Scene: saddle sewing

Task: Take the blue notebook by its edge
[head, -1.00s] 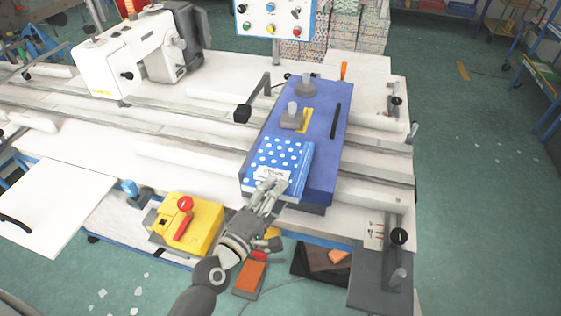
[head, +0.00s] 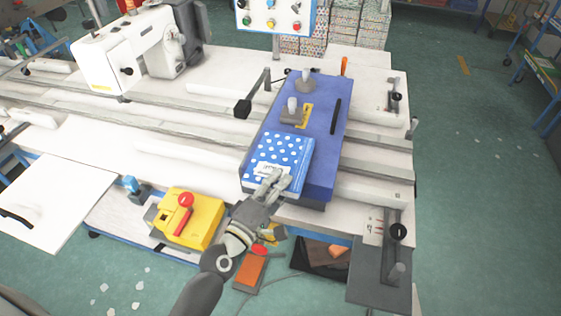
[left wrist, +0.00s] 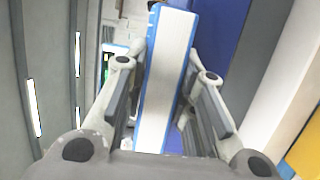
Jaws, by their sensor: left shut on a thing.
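The blue notebook (head: 279,151) with white dots and a white label lies on the near end of the blue platform (head: 322,150) in the head view. My left gripper (head: 270,183) is at the notebook's near edge and shut on it. In the left wrist view the notebook (left wrist: 170,70) stands edge-on between the two fingers (left wrist: 160,105), its pale page edge between blue covers. The finger pads lie along both covers; the exact contact is hard to see. My right gripper is not in view.
A yellow box with a red button (head: 188,218) is left of my left arm. A white sewing machine (head: 130,55) stands at the back left. Metal weights (head: 294,112) and a black bar (head: 336,117) are on the platform beyond the notebook. A control panel (head: 273,14) stands behind.

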